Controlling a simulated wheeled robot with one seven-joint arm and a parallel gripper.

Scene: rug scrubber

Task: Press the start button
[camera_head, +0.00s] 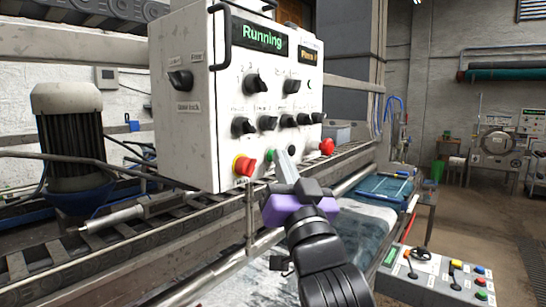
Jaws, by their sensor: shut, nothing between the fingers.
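The white control box (185,120) stands in the middle left, its front face turned toward the right. The green display (263,37) at the top of the box reads "Running".
A red button on yellow (244,166) lies left of the fingertips. A black button (291,149) and a red knob (327,147) lie to the right. Several black knobs (257,84) stick out above. A second panel (430,277) stands at lower right.

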